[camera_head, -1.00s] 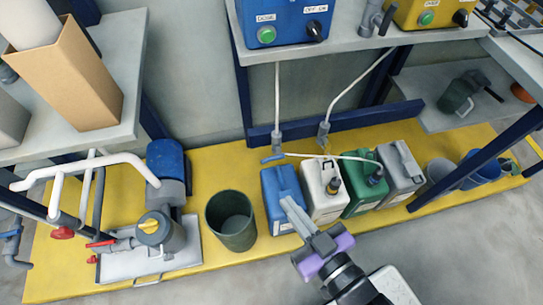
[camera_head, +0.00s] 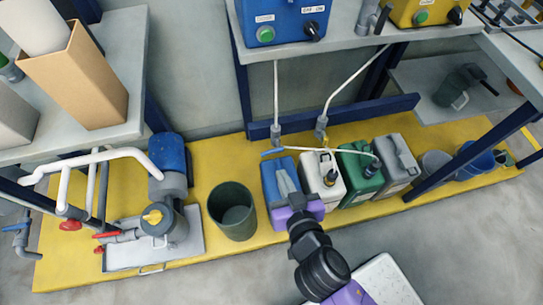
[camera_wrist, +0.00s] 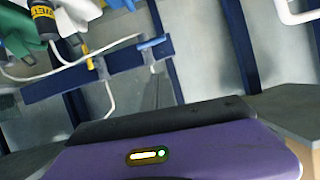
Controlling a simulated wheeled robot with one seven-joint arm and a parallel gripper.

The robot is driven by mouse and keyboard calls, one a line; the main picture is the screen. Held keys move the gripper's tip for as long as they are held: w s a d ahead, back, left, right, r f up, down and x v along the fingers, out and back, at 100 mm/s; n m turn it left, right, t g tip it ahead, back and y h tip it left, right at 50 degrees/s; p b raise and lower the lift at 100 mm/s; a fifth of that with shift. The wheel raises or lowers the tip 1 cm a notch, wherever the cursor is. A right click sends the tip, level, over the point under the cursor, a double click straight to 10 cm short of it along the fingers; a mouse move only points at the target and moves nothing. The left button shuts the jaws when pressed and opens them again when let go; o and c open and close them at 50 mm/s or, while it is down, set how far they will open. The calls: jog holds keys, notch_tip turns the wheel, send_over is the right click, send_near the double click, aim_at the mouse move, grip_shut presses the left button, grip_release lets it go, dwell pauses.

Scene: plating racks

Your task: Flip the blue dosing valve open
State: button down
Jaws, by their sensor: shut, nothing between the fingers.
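The blue dosing valve handle (camera_head: 272,152) sits at the foot of the left white dosing line, just behind the blue jerrycan (camera_head: 270,190). In the wrist view the blue handle (camera_wrist: 152,43) lies roughly level on a grey fitting against the dark blue rail, above my gripper. My gripper (camera_head: 280,170) is shut and empty. Its fingers point toward the valve over the blue jerrycan and appear short of the handle, with no contact visible. The purple gripper body hides part of the jerrycan.
A yellow-handled valve (camera_wrist: 92,60) is beside the blue one. White (camera_head: 323,190), green (camera_head: 357,190) and grey (camera_head: 400,170) jerrycans stand to the right. A dark green bucket (camera_head: 233,222) stands left.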

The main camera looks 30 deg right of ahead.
jog(key=b, duration=0.2)
send_over(272, 152)
jog(key=s+a, duration=0.2)
jog(key=s, duration=0.2)
notch_tip(272, 152, down, 4)
jog(key=shift+w+d+f+b, duration=0.1)
jog(key=shift+w+f+b, duration=0.25)
jog(key=shift+f, duration=0.55)
jog(key=shift+w+d+f+b, duration=0.15)
jog(key=shift+w+f, duration=0.3)
jog(key=shift+f, duration=0.45)
jog(key=shift+a+f+n+h+b, duration=0.3)
jog(key=shift+n+b, duration=0.1)
jog(key=shift+b, duration=0.1)
jog(key=shift+s+d+f+n+t+h+b, duration=0.1)
jog(key=shift+d+f+n+t+h+b, duration=0.1)
jog(key=shift+f+n+h+b, duration=1.45)
jog(key=shift+w+d+f+n+t+h+b, duration=0.25)
jog(key=shift+n+h+b, duration=0.75)
jog(key=shift+n, duration=1.6)
jog(key=shift+s+d+f+n+t+h+b, duration=0.1)
jog(key=shift+s+d+f+n+h+b, duration=0.15)
jog(key=shift+f+n+h+b, duration=1.2)
jog(key=shift+r+n+y, duration=0.4)
jog(key=shift+r+n, duration=0.05)
jog(key=shift+n, duration=0.25)
jog(key=shift+a, duration=0.1)
